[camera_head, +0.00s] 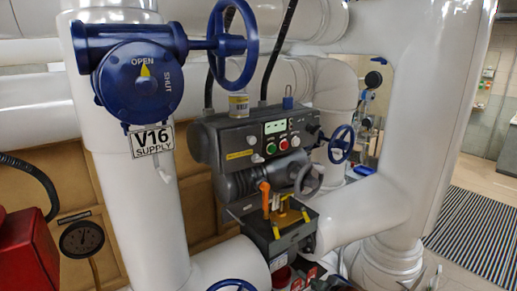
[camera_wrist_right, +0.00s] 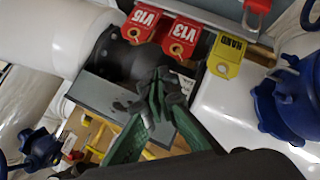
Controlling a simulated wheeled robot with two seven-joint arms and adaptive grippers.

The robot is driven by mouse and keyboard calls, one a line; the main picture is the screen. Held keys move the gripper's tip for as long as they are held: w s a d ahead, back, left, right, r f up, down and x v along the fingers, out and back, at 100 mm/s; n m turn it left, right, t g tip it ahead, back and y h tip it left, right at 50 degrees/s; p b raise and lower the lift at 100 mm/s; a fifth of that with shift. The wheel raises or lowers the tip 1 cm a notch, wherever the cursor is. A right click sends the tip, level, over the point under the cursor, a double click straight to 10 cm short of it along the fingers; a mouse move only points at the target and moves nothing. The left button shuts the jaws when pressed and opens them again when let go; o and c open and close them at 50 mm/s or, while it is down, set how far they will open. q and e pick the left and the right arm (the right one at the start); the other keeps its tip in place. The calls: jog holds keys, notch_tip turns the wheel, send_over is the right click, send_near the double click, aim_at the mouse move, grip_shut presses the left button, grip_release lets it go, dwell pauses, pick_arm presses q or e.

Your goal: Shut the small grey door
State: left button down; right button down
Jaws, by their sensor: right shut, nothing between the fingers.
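A small grey door panel (camera_wrist_right: 112,100) shows left of my right gripper in the wrist view. What looks like the same grey box (camera_head: 290,240) hangs under the dark control unit in the head view, with yellow parts at its top. How far the door stands open is hard to tell. My right gripper (camera_wrist_right: 160,92) has green fingers with dark tips, drawn together and empty. Its tips overlap the panel's right end in the picture; I cannot tell whether they touch it. I cannot make out this gripper clearly in the head view. My left gripper is not in view.
Red tags (camera_wrist_right: 183,37) and a yellow HAND tag (camera_wrist_right: 226,55) hang close to my right gripper. An orange lever (camera_head: 265,193) rises by the box. The control unit (camera_head: 240,145), blue V16 valve (camera_head: 138,82) and thick white pipes (camera_head: 372,215) crowd around. Open floor lies at far right.

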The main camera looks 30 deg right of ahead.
jog(key=w+a+r+n+t, duration=0.2)
jog(key=r+n+t, duration=0.1)
jog(key=r, duration=1.2)
jog(key=w+a+r+n+t, duration=0.2)
jog(key=r, duration=1.4)
jog(key=s+a+r+n+t+y, duration=0.1)
jog(key=s+a+r+n+t, duration=0.2)
jog(key=a+r, duration=0.6)
jog(key=s+a+r+n+t+y, duration=0.15)
jog(key=s+a+r+n, duration=0.3)
jog(key=r, duration=0.85)
jog(key=p, duration=1.3)
send_near(254, 141)
jog(key=shift+m+g, duration=0.25)
jog(key=shift+m, duration=0.1)
jog(key=w, duration=0.4)
jog(key=w+r+p, duration=0.1)
jog(key=w, duration=0.1)
jog(key=shift+w+d, duration=0.1)
jog(key=shift+w, duration=0.25)
jog(key=shift+w, duration=0.1)
